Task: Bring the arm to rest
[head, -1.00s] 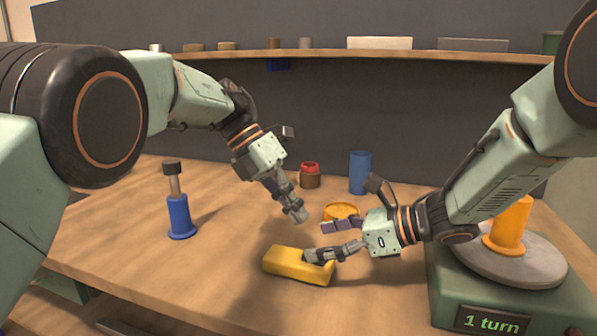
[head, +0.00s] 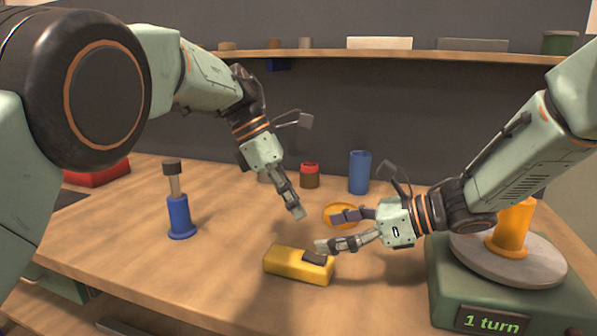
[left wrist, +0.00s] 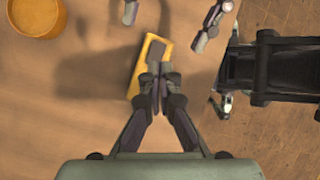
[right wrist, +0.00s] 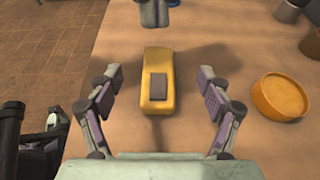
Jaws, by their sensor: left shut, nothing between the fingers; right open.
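My left gripper (head: 297,213) is shut and empty in the head view, above the table and behind the yellow block. In the left wrist view its closed fingertips (left wrist: 158,70) overlap the picture of the yellow block (left wrist: 137,88). My right gripper (head: 335,231) is open, its fingers spread just right of the yellow block (head: 285,263) with its dark top patch. In the right wrist view the block (right wrist: 157,70) lies ahead between the open fingers (right wrist: 160,82), with clear gaps on both sides. It rests flat on the table.
An orange round dish (head: 342,209) sits behind my right gripper. A blue cylinder (head: 359,172) and a red-topped jar (head: 309,174) stand farther back. A blue plunger-like piece (head: 180,215) stands left. An orange spool (head: 511,232) sits on the green "1 turn" turntable (head: 480,300) at right.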

